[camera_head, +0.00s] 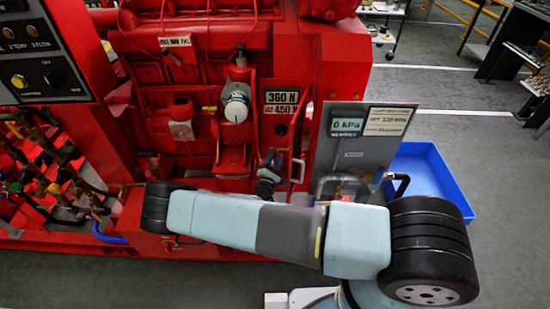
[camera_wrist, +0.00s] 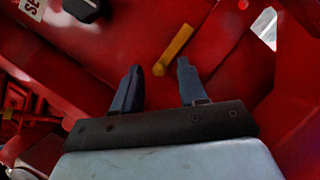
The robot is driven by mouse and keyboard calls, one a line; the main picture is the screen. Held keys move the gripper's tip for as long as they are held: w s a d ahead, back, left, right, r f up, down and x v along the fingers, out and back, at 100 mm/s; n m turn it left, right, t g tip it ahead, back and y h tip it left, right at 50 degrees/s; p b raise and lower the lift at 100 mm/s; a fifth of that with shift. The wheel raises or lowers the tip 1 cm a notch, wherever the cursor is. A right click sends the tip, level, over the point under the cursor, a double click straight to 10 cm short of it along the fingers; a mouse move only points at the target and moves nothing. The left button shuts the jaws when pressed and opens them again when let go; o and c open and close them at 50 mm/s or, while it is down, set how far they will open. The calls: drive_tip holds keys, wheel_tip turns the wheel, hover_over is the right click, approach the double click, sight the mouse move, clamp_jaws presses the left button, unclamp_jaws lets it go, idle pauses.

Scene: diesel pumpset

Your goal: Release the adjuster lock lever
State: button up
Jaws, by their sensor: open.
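In the wrist view, a short yellow-orange lever (camera_wrist: 175,48) stands out slantwise against a red panel. It looks like the adjuster lock lever, though no label on it shows. My gripper (camera_wrist: 160,68) is open, with its two dark fingers apart. The lever's lower end appears between the fingertips in the picture; I cannot tell the depth gap, and nothing is held. In the head view, my gripper (camera_head: 274,157) is small and partly hidden behind my arm, close to the red machine's front. The lever cannot be made out there.
A dark knob (camera_wrist: 82,8) is near the wrist view's top left. In the head view, a force label (camera_head: 281,102) and white round cap (camera_head: 236,108) are above my gripper. A grey kPa panel (camera_head: 350,155) and blue bin (camera_head: 432,175) stand to the right.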

drive_tip(key=shift+w, duration=0.1)
clamp_jaws()
idle(0.4)
drive_tip(key=shift+f, duration=0.1)
drive_tip(key=shift+d+f+n+t+y, duration=0.3)
drive_tip(key=shift+f+n+y, duration=0.35)
drive_tip(key=shift+n, duration=1.05)
drive_tip(key=shift+d+f+n+t+y, duration=0.35)
drive_tip(key=shift+n+y, duration=0.55)
drive_tip(key=shift+n, duration=0.8)
drive_tip(key=shift+d+f+n+t+y, duration=0.15)
drive_tip(key=shift+f+n+t+y, duration=0.45)
drive_tip(key=shift+n, duration=1.1)
